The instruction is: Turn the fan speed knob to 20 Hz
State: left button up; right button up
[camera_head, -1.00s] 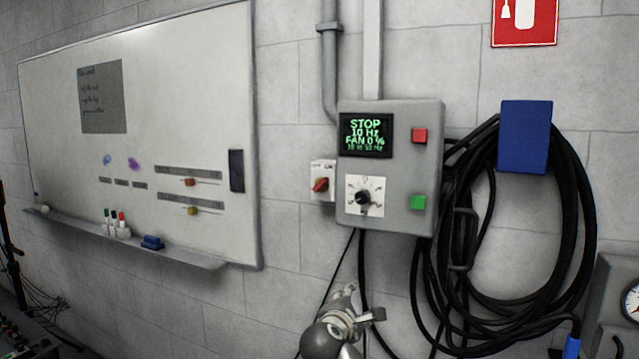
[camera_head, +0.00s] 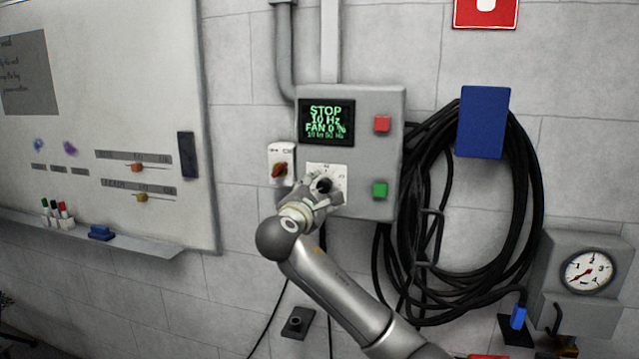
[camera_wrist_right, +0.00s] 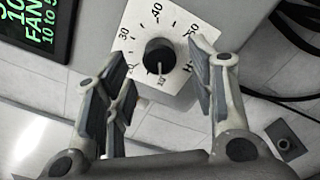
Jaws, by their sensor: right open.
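The fan speed knob (camera_wrist_right: 159,57) is black and round, on a white dial plate (camera_wrist_right: 182,22) marked 20, 30, 40 and 50 in the right wrist view. Its white pointer line is at the 10 mark. In the head view the knob (camera_head: 323,185) is partly covered by my right gripper (camera_head: 318,190). My right gripper (camera_wrist_right: 165,88) is open, its fingers on either side of the knob and apart from it. The display (camera_head: 326,122) reads STOP, 10 Hz, FAN 0 %. My left gripper is not in view.
The grey control box (camera_head: 372,195) carries a red button (camera_head: 381,124) and a green button (camera_head: 379,190). A red rotary switch (camera_head: 280,169) sits just left of it. Black cable coils (camera_head: 530,190) hang on the right. A whiteboard (camera_head: 120,110) is on the left.

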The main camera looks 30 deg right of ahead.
jog(key=shift+w+d, duration=0.35)
jog(key=shift+d, duration=0.2)
jog(key=c, duration=1)
